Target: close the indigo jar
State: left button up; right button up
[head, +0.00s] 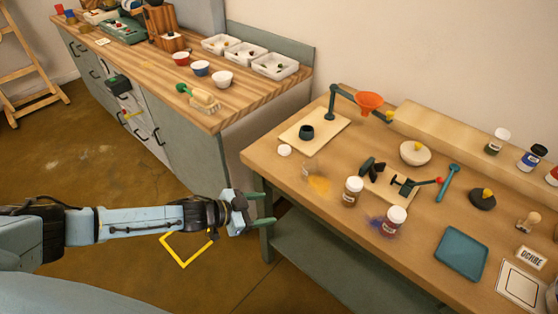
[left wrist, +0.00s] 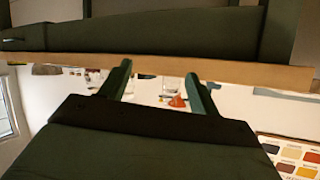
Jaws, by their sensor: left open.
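No jar label is legible, so I cannot say for sure which jar is the indigo one. A dark blue jar (head: 532,157) stands on the raised back shelf at the right. On the table stand a white-capped jar with red-purple contents (head: 391,222), with blue-violet powder beside it, and a white-capped brown jar (head: 352,192). A small white round piece, maybe a lid (head: 285,150), lies near the table's left end. My left gripper (head: 267,208) is open and empty, off the table's front left corner; its fingers also show in the left wrist view (left wrist: 158,88).
A long cabinet (head: 225,125) stands behind left. Floor between is open.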

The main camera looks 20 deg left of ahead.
pick_arm(q)
notch_tip(320, 180, down, 12)
jog(key=s+a+n+y+b, duration=0.1)
jog(key=s+a+n+y, duration=0.1)
jog(key=a+n+y, duration=0.15)
jog(key=s+a+f+n+g+y+b, duration=0.1)
jog(key=s+a+f+n+g+y, duration=0.15)
jog(key=s+f, duration=0.9)
jog(key=s+d+f+g+y, duration=0.1)
jog(key=s+f, duration=0.3)
jog(key=s, duration=0.5)
jog(key=s+d+f+n+g, duration=0.1)
jog(key=s+f+g, duration=0.2)
jog(key=s, duration=0.6)
jog(key=s+d+f+g+y+b, duration=0.1)
jog(key=s+f, duration=0.4)
jog(key=s, duration=0.5)
jog(key=shift+d+f+n+g+y, duration=0.2)
jog(key=shift+d+n+g+y, duration=0.15)
jog(key=shift+g, duration=0.2)
pick_arm(e)
jog(key=w+f, duration=0.2)
jog(key=f, duration=0.1)
jog(key=shift+w+a+f, duration=0.1)
jog(key=shift+w+f, duration=0.1)
jog(key=shift+w, duration=0.55)
